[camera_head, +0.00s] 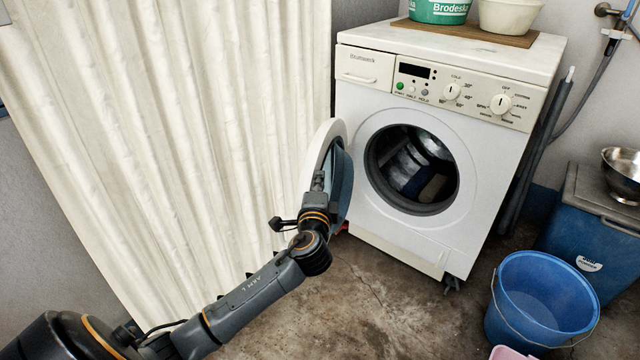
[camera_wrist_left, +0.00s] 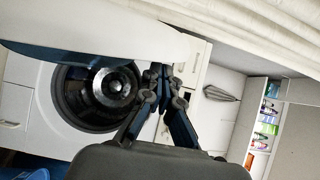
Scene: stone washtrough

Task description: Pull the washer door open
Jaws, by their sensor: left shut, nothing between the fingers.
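The white washer (camera_head: 420,110) stands in the middle right of the head view. Its round door (camera_head: 325,155) is swung out to the left, showing the dark drum (camera_head: 412,168) with cloth inside. In the left wrist view the fingers of my left gripper (camera_wrist_left: 165,85) are shut and empty, close beside the white door edge (camera_wrist_left: 110,30). I cannot tell whether they touch it. The drum opening (camera_wrist_left: 100,95) shows below the door there. My right gripper is not in view.
A cream curtain (camera_head: 150,130) hangs at the left, close to the opened door. A green tub (camera_head: 438,10) and a white bowl (camera_head: 508,15) sit on the washer.

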